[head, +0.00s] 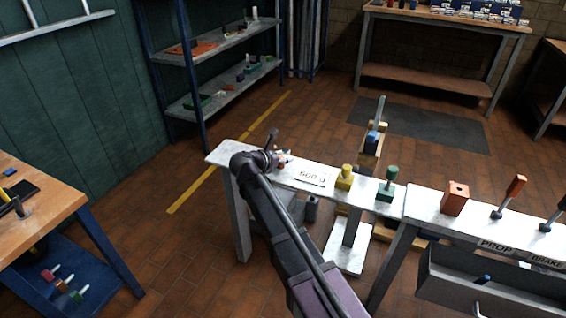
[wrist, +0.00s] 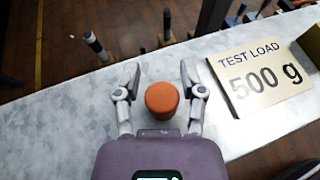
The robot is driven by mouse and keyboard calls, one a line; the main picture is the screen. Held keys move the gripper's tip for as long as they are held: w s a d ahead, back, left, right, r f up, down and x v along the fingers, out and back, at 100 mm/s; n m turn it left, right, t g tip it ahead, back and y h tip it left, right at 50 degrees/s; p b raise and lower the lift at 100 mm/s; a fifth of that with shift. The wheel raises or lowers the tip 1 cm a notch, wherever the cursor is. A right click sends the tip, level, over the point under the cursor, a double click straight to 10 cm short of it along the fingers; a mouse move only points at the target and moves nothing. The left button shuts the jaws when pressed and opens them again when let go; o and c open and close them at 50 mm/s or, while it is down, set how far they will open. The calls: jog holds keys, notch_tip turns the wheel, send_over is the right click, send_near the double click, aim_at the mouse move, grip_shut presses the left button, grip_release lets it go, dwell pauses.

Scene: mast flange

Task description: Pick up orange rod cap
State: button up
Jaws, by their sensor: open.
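The orange rod cap (wrist: 162,99) is a short round cylinder on the pale marbled bench top in the wrist view. My gripper (wrist: 160,72) is open, with one grey finger on each side of the cap and a gap on both sides. I cannot tell exactly how high the fingertips are over the bench. In the head view my gripper (head: 281,157) is over the left end of the narrow bench, and I cannot make out the cap there.
A "TEST LOAD 500 g" plate (wrist: 258,78) lies right of my gripper. Further right along the bench stand a yellow block (head: 344,178), a green block (head: 385,191) with a knob and an orange block (head: 455,199). The bench edge (wrist: 75,72) is close ahead.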

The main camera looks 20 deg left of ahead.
grip_shut()
jog(key=shift+r, duration=0.2)
notch_tip(320, 180, up, 4)
jog(key=p, duration=0.4)
jog(key=shift+f, duration=0.25)
jog(key=s+d+r+p, duration=0.1)
jog(key=s+d, duration=0.1)
jog(key=s, duration=1.3)
jog(key=shift+s+d, duration=0.35)
jog(key=shift+s, duration=0.05)
jog(key=shift+r, duration=0.2)
